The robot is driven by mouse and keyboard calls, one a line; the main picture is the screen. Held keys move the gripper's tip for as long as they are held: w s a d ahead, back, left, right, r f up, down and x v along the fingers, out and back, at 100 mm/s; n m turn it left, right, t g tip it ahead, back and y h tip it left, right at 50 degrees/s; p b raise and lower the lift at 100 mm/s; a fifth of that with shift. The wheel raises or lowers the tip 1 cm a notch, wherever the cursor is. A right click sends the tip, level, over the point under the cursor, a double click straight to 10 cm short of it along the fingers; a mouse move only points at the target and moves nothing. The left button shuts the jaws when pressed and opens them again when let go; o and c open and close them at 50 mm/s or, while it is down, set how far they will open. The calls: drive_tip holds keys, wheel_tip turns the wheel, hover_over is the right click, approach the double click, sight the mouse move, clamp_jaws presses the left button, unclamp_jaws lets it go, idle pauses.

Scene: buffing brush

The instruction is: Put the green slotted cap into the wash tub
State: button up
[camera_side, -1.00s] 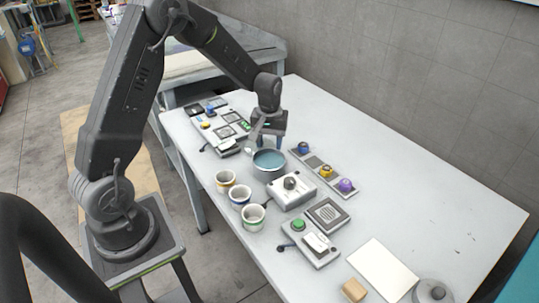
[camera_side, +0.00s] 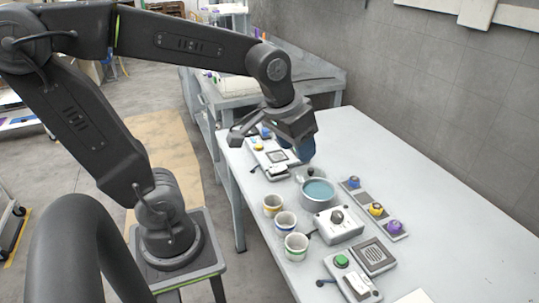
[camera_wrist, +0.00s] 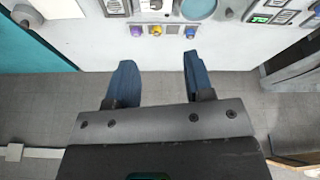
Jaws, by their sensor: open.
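I cannot pick out a green slotted cap for certain. A green round knob or button (camera_side: 341,261) sits on the near control box. The cap strip (camera_side: 364,197) holds a blue cap (camera_side: 354,181), a yellow cap (camera_side: 376,209) and a purple cap (camera_side: 395,226), with a gap between blue and yellow. The wash tub (camera_side: 317,193) is round and grey with blue liquid; no cap shows in it. Its edge also shows in the wrist view (camera_wrist: 198,9). My gripper (camera_side: 307,152) is open, above and behind the tub; its blue fingers (camera_wrist: 158,62) have nothing between them.
A white box with a knob (camera_side: 338,224) and a grille plate (camera_side: 374,258) stand nearer. A panel with a yellow button (camera_side: 270,153) lies behind.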

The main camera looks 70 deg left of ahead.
drive_tip(key=s+d+m+t, duration=0.1)
drive_tip(key=s+d+m, duration=0.1)
drive_tip(key=s, duration=0.5)
drive_tip(key=shift+d+r+t, duration=0.25)
drive_tip(key=shift+t, duration=0.05)
